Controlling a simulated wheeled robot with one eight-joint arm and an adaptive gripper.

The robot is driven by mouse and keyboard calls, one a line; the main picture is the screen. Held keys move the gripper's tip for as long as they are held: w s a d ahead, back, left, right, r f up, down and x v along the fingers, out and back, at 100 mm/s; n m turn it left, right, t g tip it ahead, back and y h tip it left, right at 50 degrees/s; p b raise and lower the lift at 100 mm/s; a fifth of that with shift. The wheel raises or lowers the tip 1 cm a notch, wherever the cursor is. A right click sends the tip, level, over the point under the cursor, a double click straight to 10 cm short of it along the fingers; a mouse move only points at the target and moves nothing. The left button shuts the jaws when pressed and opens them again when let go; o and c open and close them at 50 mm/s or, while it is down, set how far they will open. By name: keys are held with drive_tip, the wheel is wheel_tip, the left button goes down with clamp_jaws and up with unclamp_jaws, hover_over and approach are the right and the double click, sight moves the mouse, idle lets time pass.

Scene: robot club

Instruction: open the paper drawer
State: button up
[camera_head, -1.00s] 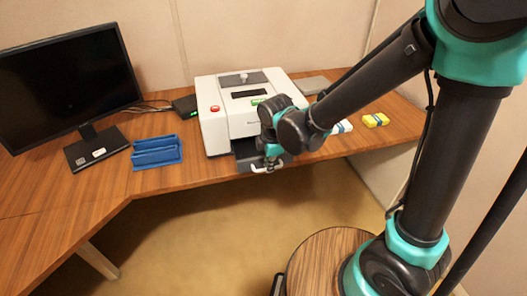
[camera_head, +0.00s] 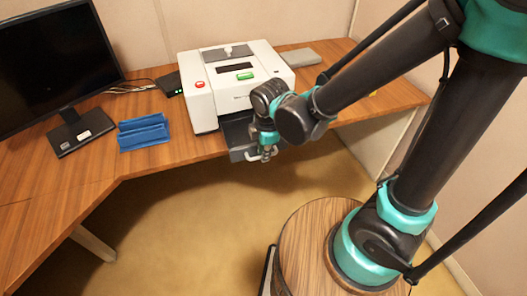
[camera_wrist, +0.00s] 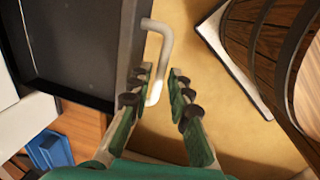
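The paper drawer is a dark grey tray (camera_head: 236,130) under the front of the white printer (camera_head: 206,78). It stands part-way out, and its dark hollow inside (camera_wrist: 75,45) fills the upper left of the wrist view. Its pale bar handle (camera_wrist: 163,45) sticks out from the drawer front. My gripper (camera_wrist: 160,75) is at the handle, with one green-and-black finger on each side of the bar. In the head view my gripper (camera_head: 266,152) and wrist hide part of the drawer front.
The printer stands on a wooden corner desk (camera_head: 60,185). A blue holder (camera_head: 144,133) and a monitor (camera_head: 55,65) are to its left. A grey flat object (camera_head: 300,57) lies behind right. The floor (camera_head: 180,235) before the drawer is clear. My round wooden base stands lower right.

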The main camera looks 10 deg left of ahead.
drive_tip(key=shift+r, duration=0.15)
wheel_tip(320, 180, up, 12)
drive_tip(key=s+d, duration=0.1)
drive_tip(key=s, duration=0.1)
drive_tip(key=shift+f, duration=0.25)
drive_tip(key=shift+d, duration=0.1)
idle(0.5)
drive_tip(key=w+d+f+m+t, duration=0.1)
drive_tip(key=w+d+f+m, duration=0.25)
drive_tip(key=d+m, duration=0.35)
drive_tip(key=w+d+f+m, duration=0.2)
drive_tip(key=w+d+m, duration=0.25)
drive_tip(key=d, duration=0.45)
drive_tip(key=s+d+f+m, duration=0.1)
drive_tip(key=d+f+m, duration=0.1)
drive_tip(key=d+m, duration=0.4)
drive_tip(key=s+d+f+m+t+h, duration=0.1)
drive_tip(key=d+f+m, duration=0.2)
drive_tip(key=d+m, duration=0.4)
drive_tip(key=shift+d, duration=0.8)
